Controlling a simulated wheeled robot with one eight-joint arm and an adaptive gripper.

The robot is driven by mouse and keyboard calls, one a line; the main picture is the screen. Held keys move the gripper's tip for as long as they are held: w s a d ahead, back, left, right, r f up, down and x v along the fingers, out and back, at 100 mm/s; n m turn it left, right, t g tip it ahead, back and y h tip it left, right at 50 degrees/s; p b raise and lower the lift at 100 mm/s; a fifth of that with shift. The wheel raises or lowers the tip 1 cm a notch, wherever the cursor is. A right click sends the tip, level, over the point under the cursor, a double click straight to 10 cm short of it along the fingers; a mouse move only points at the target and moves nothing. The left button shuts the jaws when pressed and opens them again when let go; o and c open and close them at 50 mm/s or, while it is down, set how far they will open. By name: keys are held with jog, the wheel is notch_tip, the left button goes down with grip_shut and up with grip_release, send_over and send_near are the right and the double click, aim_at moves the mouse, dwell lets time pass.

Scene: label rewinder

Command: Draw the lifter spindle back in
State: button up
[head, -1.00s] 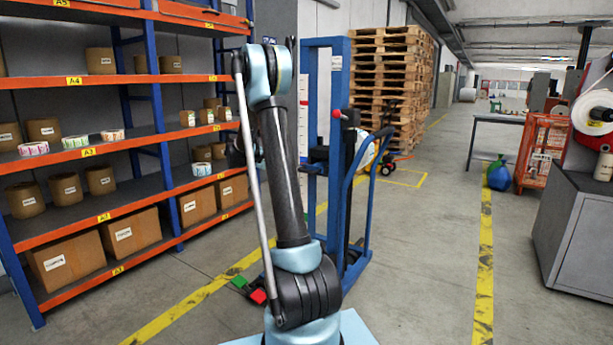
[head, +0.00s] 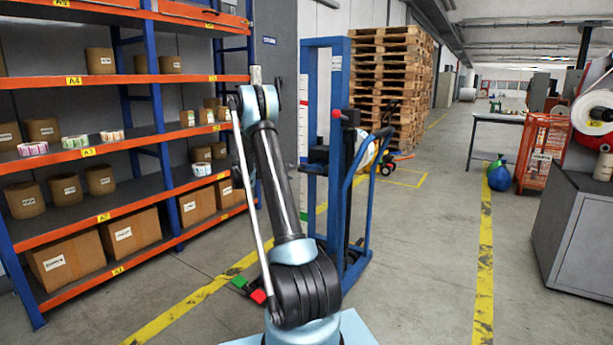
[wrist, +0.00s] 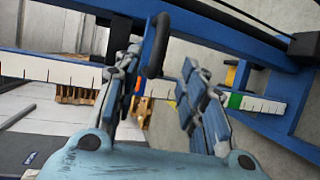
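The blue lifter (head: 311,90) stands upright behind my arm in the head view. A red knob (head: 337,114) and a dark block (head: 318,155) show on it. I cannot clearly make out the spindle; my arm covers part of the lifter. In the wrist view the lifter's blue beam (wrist: 215,35) crosses the top, with a black curved handle (wrist: 158,45) in front of it. My gripper (wrist: 161,62) is open, its two fingers apart on either side of the lower part of this handle. I cannot tell whether either touches it. The head view does not show the fingers clearly.
Orange-edged shelving (head: 150,138) with boxes and rolls stands close on the left. Stacked pallets (head: 390,90) are behind the lifter. A grey machine cabinet (head: 585,235) is at right; the floor between is clear.

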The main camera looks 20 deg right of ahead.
aim_at(305, 172)
jog(key=x, duration=1.3)
grip_shut()
